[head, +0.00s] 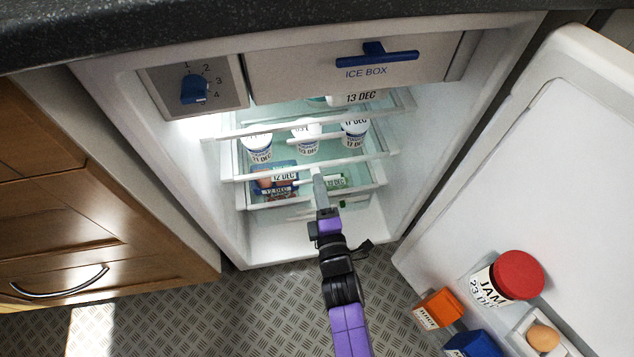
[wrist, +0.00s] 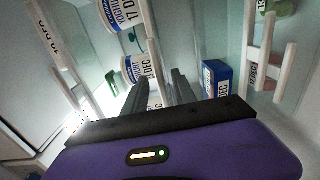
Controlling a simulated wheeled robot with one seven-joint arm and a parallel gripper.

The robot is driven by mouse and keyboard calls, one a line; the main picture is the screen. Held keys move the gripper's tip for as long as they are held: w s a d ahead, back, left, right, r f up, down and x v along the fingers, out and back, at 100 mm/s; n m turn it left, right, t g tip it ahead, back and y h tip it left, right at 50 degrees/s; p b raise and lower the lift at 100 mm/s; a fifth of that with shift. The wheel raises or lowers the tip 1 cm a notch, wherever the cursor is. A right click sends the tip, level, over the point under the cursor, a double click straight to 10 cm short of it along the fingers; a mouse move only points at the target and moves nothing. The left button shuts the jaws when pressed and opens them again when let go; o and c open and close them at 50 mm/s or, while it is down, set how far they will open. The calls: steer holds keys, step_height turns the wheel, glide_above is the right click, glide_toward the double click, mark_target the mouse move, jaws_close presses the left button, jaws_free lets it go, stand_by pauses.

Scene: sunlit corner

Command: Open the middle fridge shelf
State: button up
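The fridge (head: 405,190) stands open, with glass shelves that have white front bars, one above another. The middle shelf (head: 245,178) carries its white bar across the fridge's width and looks pushed in, level with the others. My gripper (head: 319,182) is at the front of the shelves, near the middle bar, and hides part of it. In the wrist view my gripper (wrist: 158,82) has its two dark fingers apart, with a pale bar (wrist: 151,45) showing between or behind them. I cannot tell whether they touch it.
Yoghurt pots (head: 307,138) and dated packs (head: 276,180) stand on the shelves. The ice box (head: 350,70) is above, beside a dial (head: 195,88). The open door (head: 545,150) at right holds a jam jar (head: 518,275). Wooden drawers (head: 70,220) stand left; patterned floor lies in front.

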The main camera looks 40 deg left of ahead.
steer(key=shift+b+x, duration=0.55)
steer(key=shift+x, duration=0.85)
steer(key=shift+c, duration=0.2)
jaws_close()
